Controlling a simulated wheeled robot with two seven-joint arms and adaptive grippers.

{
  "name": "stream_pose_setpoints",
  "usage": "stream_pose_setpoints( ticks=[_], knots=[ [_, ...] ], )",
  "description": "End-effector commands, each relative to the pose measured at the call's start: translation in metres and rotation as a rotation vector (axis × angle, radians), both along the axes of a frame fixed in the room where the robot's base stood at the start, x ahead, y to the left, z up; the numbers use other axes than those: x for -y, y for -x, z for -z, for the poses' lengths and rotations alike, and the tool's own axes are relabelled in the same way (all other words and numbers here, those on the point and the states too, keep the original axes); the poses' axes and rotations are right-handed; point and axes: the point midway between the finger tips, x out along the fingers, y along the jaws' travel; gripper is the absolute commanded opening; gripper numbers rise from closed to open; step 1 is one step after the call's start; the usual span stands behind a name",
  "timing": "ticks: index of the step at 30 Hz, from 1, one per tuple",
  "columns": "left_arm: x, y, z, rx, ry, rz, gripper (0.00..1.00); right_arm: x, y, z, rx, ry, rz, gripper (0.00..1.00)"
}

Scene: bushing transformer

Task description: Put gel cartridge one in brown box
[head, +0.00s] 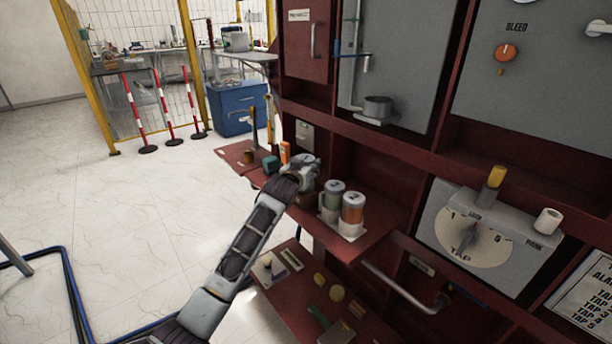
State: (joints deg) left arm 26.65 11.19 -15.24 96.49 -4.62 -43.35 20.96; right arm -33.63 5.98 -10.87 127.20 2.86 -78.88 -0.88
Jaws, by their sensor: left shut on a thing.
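My left gripper (306,166) is at the left end of the dark red shelf, its arm coming up from the bottom left. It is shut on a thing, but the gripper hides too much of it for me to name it. Two lidded canisters, one with a green band (333,198) and one with an orange band (352,212), stand upright just right of the gripper, apart from it. I cannot tell which, if either, is gel cartridge one. A small brown shape (306,200) shows below the gripper; I cannot tell if it is the brown box. My right gripper is out of view.
An orange upright thing (284,152) and a teal block (270,165) are close left of the gripper. The dark red cabinet has a tap dial (474,240) and a handle bar (405,290) at the right. A lower shelf (285,311) holds several small things. The floor at left is mostly open.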

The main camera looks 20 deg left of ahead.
Motion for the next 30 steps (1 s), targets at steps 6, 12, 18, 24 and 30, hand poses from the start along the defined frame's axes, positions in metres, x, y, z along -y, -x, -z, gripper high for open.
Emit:
stream_pose_setpoints(
  ticks=[6, 12, 18, 24, 30],
  knots=[
    [0.000, 0.000, 0.025, 0.000, 0.000, 0.000, 0.21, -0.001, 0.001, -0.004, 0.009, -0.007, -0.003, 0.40],
    [0.000, 0.000, 0.032, 0.002, 0.000, 0.001, 0.21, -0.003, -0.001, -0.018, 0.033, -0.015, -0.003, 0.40],
    [0.000, 0.000, 0.031, 0.002, 0.000, 0.001, 0.21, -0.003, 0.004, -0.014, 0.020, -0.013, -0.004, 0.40],
    [0.000, 0.000, 0.035, -0.001, 0.000, 0.000, 0.57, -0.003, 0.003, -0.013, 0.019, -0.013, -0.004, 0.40],
    [0.000, 0.000, 0.034, -0.001, 0.000, 0.000, 0.75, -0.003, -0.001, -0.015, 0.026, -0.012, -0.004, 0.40]
  ],
)
